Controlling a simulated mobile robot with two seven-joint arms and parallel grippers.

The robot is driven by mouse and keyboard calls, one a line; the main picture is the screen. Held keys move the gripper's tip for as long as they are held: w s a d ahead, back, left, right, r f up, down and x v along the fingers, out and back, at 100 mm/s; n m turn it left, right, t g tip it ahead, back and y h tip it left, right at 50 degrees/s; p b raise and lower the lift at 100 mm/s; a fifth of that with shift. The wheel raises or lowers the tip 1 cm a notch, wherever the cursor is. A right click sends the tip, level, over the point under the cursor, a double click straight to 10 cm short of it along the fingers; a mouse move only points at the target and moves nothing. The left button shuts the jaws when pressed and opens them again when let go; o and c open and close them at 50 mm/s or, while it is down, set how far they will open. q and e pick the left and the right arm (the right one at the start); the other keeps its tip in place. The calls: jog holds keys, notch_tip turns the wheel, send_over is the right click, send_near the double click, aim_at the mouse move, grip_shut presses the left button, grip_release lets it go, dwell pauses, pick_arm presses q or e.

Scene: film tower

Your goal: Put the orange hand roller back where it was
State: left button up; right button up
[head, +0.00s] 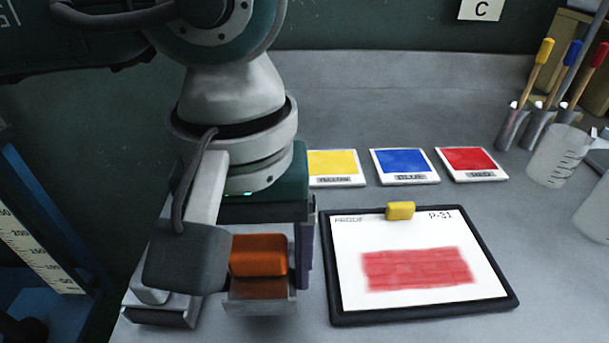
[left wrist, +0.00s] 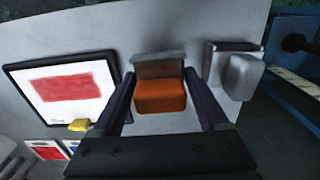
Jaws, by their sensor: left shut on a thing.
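The orange hand roller (head: 258,256) is a rounded orange block between the fingers of my left gripper (left wrist: 160,76), which is shut on it. It also shows in the left wrist view (left wrist: 160,97). The roller is over a grey metal cradle (head: 260,307), whose inner face shows a dull orange tint. The cradle also shows just beyond the roller in the left wrist view (left wrist: 159,57). I cannot tell whether the roller rests in the cradle or hangs slightly above it. My arm hides part of the roller in the head view. My right gripper is not in view.
A similar cradle with a grey roller (left wrist: 241,76) stands beside it. A black-framed proof board (head: 424,316) with a red print and yellow clip (head: 400,211) lies close right. Yellow, blue and red cards (head: 403,166) lie behind. Brushes and a beaker (head: 556,156) stand far right.

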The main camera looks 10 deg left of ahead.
pick_arm(q)
notch_tip(320, 180, down, 2)
jog(key=shift+s, duration=0.1)
jog(key=o, duration=0.7)
jog(key=shift+f, duration=0.1)
jog(key=o, duration=0.4)
